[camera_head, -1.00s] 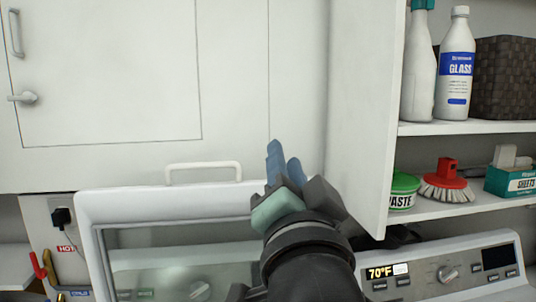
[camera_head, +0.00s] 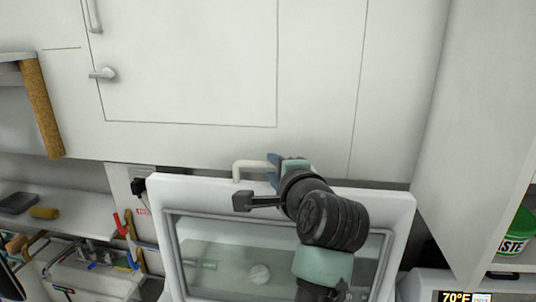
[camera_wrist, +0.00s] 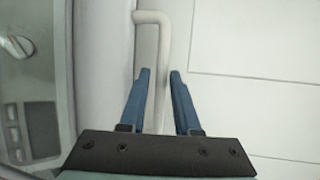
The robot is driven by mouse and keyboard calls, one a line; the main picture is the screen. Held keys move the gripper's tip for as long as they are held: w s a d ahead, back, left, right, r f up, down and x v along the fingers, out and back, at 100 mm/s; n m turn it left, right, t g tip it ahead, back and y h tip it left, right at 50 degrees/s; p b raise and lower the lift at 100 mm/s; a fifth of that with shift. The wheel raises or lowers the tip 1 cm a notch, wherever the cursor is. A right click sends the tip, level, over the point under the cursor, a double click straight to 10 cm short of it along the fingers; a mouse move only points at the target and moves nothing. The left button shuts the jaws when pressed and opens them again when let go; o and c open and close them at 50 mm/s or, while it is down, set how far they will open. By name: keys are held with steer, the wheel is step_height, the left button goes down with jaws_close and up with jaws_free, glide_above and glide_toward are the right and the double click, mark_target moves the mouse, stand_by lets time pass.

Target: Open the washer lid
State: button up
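The washer lid (camera_head: 190,190) stands raised, a white frame around a glass window, in front of the white cabinet wall. Its pale bar handle (camera_head: 238,169) is on the top edge. My gripper (camera_head: 273,160) is at the right part of this handle, with my arm crossing in front of the lid and hiding part of it. In the wrist view the handle (camera_wrist: 152,17) runs between the two blue fingers of my gripper (camera_wrist: 160,72). The fingers are apart, one on each side of the bar, with a gap visible on the right side.
A cabinet door (camera_head: 185,60) is behind and above the lid. A shelf with tools (camera_head: 125,225) is at the left. A control panel with a display (camera_head: 465,297) and a green tub (camera_head: 517,232) are at the right.

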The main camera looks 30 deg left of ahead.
steer(key=shift+p+x, duration=0.65)
steer(key=shift+x, duration=1.9)
steer(key=shift+c, duration=0.2)
jaws_close()
